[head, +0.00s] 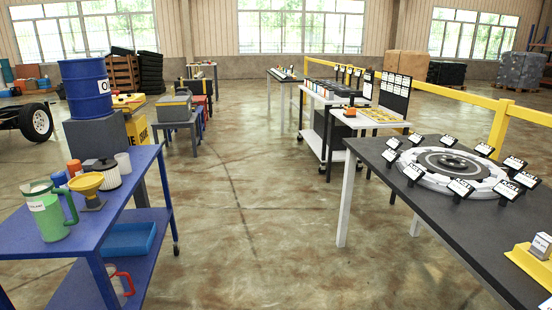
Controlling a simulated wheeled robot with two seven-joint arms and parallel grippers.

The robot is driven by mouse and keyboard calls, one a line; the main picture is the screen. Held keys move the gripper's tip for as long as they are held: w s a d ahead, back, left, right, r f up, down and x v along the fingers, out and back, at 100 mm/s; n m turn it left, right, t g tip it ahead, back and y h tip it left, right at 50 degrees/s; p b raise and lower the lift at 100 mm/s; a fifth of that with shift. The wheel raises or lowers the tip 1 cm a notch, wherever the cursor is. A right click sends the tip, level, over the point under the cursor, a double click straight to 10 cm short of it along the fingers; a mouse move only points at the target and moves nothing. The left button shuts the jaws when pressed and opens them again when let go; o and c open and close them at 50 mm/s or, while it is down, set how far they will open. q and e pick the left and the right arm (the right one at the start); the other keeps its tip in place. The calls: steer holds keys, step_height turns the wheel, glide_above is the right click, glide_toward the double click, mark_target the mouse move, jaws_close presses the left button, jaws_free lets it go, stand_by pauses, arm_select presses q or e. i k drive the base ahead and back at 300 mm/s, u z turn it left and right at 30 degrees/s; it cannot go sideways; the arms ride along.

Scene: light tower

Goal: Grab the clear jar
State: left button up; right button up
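A see-through jar (115,285) with a red handle stands on the lower shelf of the blue cart at the left. The upper shelf partly hides it. A green jug (50,212) with a white label and a green handle stands on the cart's top. A small pale cup (123,163) stands at the back of the top; I cannot tell if it is clear. Neither of my grippers is in view.
The blue cart (28,236) also carries a yellow funnel (87,185), a white filter (106,176) and a blue bin (128,240). A dark table (400,205) with a round display stands at the right. The floor (250,230) between is clear.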

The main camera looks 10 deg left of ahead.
mark_target(124, 164)
steer(key=u, duration=0.05)
steer(key=i, duration=2.4)
steer(key=u, duration=0.6)
